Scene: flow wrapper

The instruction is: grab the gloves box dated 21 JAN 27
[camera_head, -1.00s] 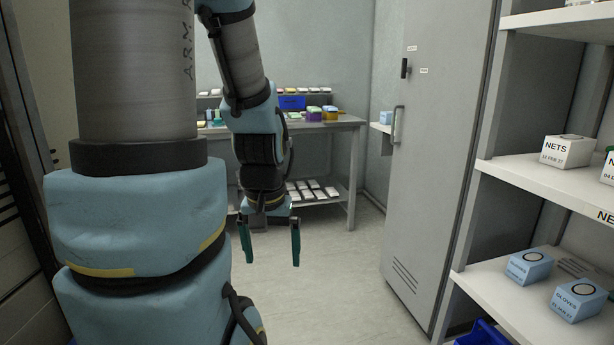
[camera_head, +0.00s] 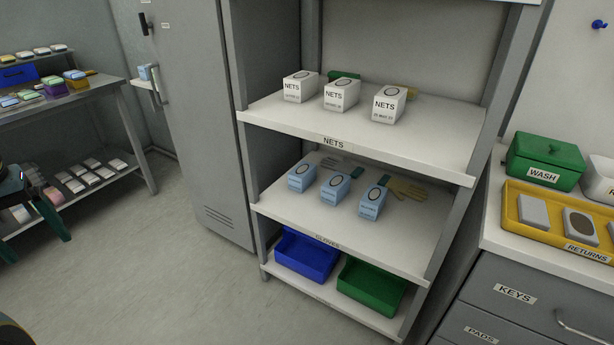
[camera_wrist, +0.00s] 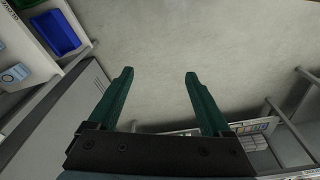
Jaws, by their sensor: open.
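Three light blue gloves boxes stand in a row on the middle shelf in the head view: a left one (camera_head: 301,177), a middle one (camera_head: 334,188) and a right one (camera_head: 372,202). Each has a dark ring on top. Their dates are too small to read now, so I cannot tell which is dated 21 JAN 27. My gripper (camera_head: 34,236) is at the far left of the head view, well away from the shelf. In the wrist view my gripper (camera_wrist: 159,75) is open and empty above the floor. One light blue box (camera_wrist: 15,75) shows at that view's left edge.
White nets boxes (camera_head: 340,95) stand on the shelf above. Gloves (camera_head: 408,189) lie behind the gloves boxes. A blue bin (camera_head: 305,256) and a green bin (camera_head: 370,286) sit below. A grey cabinet (camera_head: 190,110) stands left of the shelves. The floor (camera_head: 170,270) in front is clear.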

